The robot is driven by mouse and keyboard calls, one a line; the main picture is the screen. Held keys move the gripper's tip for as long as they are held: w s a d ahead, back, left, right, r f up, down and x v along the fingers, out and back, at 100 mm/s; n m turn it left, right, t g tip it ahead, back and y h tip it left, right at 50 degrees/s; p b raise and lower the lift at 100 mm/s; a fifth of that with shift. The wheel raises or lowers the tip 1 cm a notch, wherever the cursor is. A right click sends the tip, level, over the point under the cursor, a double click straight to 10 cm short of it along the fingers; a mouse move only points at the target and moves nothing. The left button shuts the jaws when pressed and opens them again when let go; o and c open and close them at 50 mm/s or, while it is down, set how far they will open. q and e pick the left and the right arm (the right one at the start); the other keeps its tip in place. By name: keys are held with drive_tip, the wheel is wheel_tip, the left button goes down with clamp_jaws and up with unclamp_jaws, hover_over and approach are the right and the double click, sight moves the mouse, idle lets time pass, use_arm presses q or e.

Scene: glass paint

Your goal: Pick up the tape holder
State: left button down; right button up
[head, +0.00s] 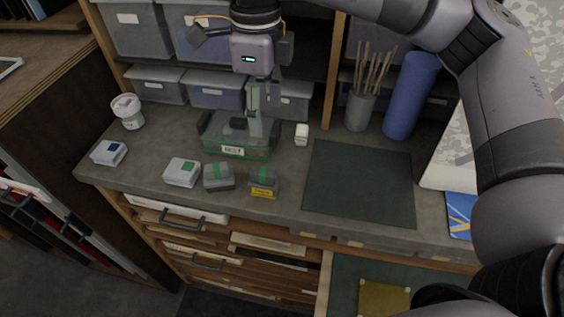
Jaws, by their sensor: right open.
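A dark grey block with a green band and a yellow label (264,183) sits near the front edge of the counter; it looks like a tape holder, but I cannot tell for sure. A similar grey block with a green band (219,177) stands just left of it. My right gripper (260,125) points down, open, over or in front of a green see-through bin with a white label (221,144), behind the blocks. It appears apart from both blocks. Whether the gripper touches the bin is not clear. My left gripper is not in view.
Grey bins line the back.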

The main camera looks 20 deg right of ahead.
drive_tip(key=p, duration=0.2)
approach(263, 171)
drive_tip(key=shift+s+a+f, duration=0.1)
drive_tip(key=shift+a+f, duration=0.2)
drive_tip(key=shift+a, duration=0.2)
drive_tip(key=f, duration=0.1)
drive_tip(key=f+p, duration=0.1)
drive_tip(key=f, duration=0.1)
drive_tip(key=shift+d+f+p, duration=0.3)
drive_tip(key=shift+d+f, duration=0.05)
wheel_tip(263, 171, down, 2)
drive_tip(key=shift+f+p, duration=0.15)
drive_tip(key=shift+p, duration=0.15)
drive_tip(key=shift+a+f+p, duration=0.1)
drive_tip(key=shift+f+p, duration=0.1)
drive_tip(key=shift+p, duration=0.1)
drive_tip(key=f+p, duration=0.2)
drive_tip(key=f, duration=0.2)
drive_tip(key=shift+d+f+p, duration=0.2)
drive_tip(key=shift+p, duration=0.1)
drive_tip(key=shift+f, duration=0.2)
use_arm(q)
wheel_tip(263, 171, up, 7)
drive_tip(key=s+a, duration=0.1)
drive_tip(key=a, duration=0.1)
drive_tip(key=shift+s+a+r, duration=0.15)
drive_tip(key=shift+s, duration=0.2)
use_arm(e)
drive_tip(key=shift+a, duration=0.1)
drive_tip(key=shift+c, duration=0.5)
